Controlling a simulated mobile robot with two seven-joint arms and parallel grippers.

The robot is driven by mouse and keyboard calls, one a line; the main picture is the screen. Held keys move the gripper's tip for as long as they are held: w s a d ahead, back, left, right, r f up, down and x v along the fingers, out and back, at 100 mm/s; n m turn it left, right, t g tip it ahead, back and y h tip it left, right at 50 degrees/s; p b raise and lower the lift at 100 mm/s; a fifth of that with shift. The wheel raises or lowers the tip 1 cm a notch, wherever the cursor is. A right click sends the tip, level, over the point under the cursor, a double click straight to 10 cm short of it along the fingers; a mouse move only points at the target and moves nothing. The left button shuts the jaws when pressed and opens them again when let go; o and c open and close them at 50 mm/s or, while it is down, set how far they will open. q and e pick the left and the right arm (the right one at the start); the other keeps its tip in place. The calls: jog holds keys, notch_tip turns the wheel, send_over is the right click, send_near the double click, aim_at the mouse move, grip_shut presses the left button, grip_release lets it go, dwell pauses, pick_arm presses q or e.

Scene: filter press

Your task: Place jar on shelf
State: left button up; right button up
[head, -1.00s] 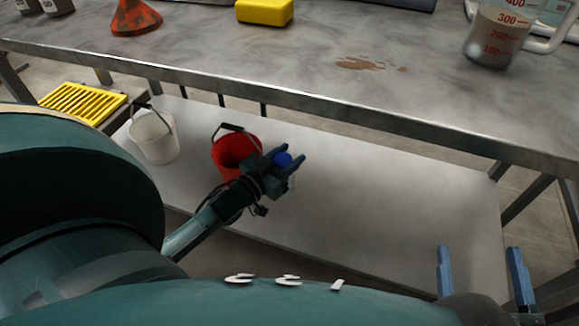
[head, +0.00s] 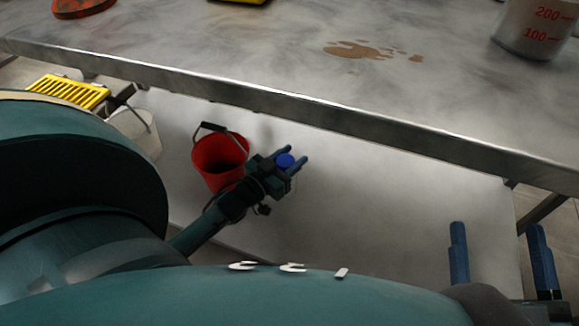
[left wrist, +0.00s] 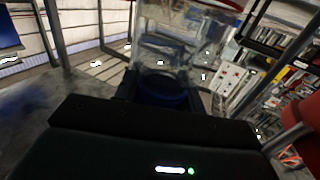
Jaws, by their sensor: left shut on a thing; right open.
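The jar shows in the head view as a blue lid (head: 285,160) between the fingers of my left gripper (head: 292,158); its clear body is hard to make out there. In the left wrist view the jar's transparent body (left wrist: 168,45) rises beyond the blue lid (left wrist: 163,88). My left gripper is shut on the jar, over the pale lower shelf (head: 390,205) beneath the table. Whether the jar touches the shelf cannot be told. My right gripper (head: 497,228) is open and empty at the lower right.
A red bucket (head: 218,165) stands on the shelf just left of my left gripper. A white bucket (head: 140,132) is farther left, near a yellow grating (head: 70,91). The tabletop's front edge (head: 300,108) overhangs the shelf. The shelf is clear right of the jar.

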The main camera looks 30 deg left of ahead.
pick_arm(q)
notch_tip(320, 180, down, 3)
jog(key=shift+r+b, duration=0.1)
jog(key=shift+b, duration=0.45)
pick_arm(e)
jog(key=shift+w+d+r+n+t+y, duration=0.1)
jog(key=shift+w+r+n+t+y, duration=0.15)
jog(key=shift+r+n+y, duration=0.25)
jog(key=shift+w+d+r+n+t+y, duration=0.1)
jog(key=shift+r+n+t+y, duration=0.2)
jog(key=shift+r, duration=0.25)
pick_arm(q)
jog(key=shift+f, duration=0.2)
jog(key=o, duration=1.3)
jog(key=shift+o, duration=0.2)
pick_arm(e)
jog(key=shift+r, duration=0.1)
pick_arm(q)
jog(key=shift+r, duration=0.1)
